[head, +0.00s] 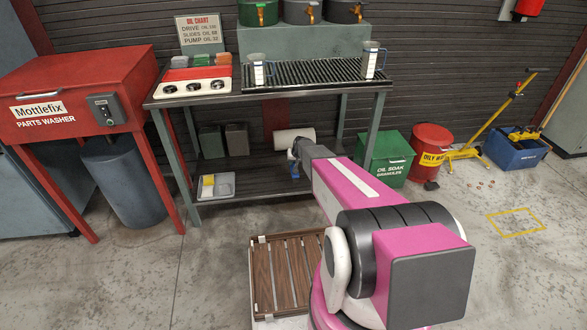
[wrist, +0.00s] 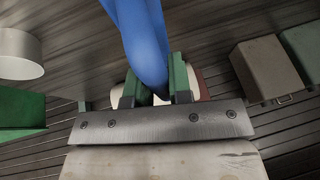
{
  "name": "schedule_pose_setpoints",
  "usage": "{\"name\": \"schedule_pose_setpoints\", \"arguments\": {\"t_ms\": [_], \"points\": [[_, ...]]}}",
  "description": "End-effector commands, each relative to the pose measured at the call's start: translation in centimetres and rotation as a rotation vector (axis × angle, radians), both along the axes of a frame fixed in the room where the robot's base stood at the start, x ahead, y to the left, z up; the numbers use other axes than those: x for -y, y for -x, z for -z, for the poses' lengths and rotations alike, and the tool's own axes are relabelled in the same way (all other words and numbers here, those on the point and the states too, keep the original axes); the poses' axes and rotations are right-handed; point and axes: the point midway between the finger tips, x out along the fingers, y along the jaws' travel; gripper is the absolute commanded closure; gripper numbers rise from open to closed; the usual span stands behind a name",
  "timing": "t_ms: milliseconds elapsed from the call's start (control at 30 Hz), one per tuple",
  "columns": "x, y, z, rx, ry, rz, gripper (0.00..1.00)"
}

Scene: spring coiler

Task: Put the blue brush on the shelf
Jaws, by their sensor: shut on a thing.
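My gripper (wrist: 153,88) is shut on the blue brush (wrist: 146,38), which shows in the wrist view as a smooth blue shaft between the two green fingers. Its far end runs out of the top of that picture. In the head view my gripper (head: 291,158) is at the front of the bench's lower level, and a small blue part of the brush (head: 295,171) shows below it. The dark lower shelf (head: 262,182) lies behind and under the gripper; its surface also fills the top of the wrist view (wrist: 85,35). I cannot tell whether brush and shelf touch.
A green granules bin (head: 385,160) stands right of the bench. A wooden slatted pallet (head: 285,275) lies in front.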

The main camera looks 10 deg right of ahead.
Motion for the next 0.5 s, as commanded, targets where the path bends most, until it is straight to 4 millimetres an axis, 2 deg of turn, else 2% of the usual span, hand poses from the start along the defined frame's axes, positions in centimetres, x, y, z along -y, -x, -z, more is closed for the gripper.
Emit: {"name": "schedule_pose_setpoints", "arguments": {"t_ms": [133, 333, 500], "points": [[0.1, -0.1, 0.9, 0.000, 0.000, 0.001, 1.00], [0.1, -0.1, 3.6, -0.001, -0.002, 0.001, 1.00], [0.1, 0.0, 4.1, 0.001, -0.001, 0.001, 1.00]]}}
